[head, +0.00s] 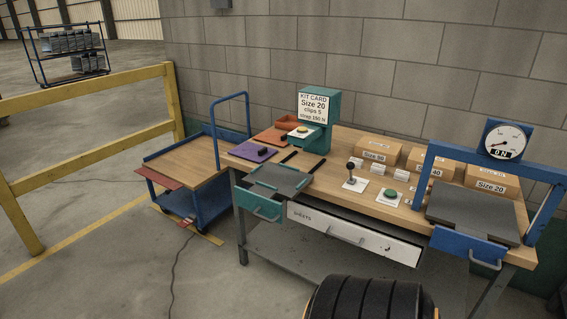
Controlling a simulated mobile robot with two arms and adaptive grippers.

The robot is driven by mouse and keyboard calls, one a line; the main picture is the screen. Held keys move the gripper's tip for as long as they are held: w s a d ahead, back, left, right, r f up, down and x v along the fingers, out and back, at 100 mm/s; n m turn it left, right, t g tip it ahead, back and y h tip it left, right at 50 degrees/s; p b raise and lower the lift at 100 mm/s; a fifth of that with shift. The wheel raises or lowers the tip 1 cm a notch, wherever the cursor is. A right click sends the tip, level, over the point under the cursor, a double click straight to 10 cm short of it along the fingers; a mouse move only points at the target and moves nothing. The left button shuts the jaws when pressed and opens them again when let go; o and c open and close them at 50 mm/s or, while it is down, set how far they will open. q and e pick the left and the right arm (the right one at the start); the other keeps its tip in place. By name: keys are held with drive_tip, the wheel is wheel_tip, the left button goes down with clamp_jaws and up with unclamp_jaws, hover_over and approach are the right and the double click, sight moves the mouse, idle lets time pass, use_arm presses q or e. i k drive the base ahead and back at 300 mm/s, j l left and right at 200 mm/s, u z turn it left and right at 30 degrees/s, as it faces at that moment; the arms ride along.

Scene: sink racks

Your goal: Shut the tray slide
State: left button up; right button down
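No label in view marks a tray slide. A teal tray (257,204) with a pull handle and a grey top plate (281,178) juts from the workbench's front left, before the teal station (317,135) with the kit card. A blue tray (468,247) with a handle sits at the front right, under a dark grey plate (470,213) and the blue gauge frame. Between them, the white drawer (352,234) marked SHEETS stands out from the bench edge, a dark gap above its front. Neither gripper shows.
The wooden workbench (340,170) carries boxes (375,149), a small lever on a white base (354,177) and a green button (390,193). A blue cart (188,168) stands left, by a yellow rail (88,133). A black ribbed part, probably mine, is at the bottom. Floor left is mostly clear.

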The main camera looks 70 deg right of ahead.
sight(268, 180)
drive_tip(key=z, duration=1.85)
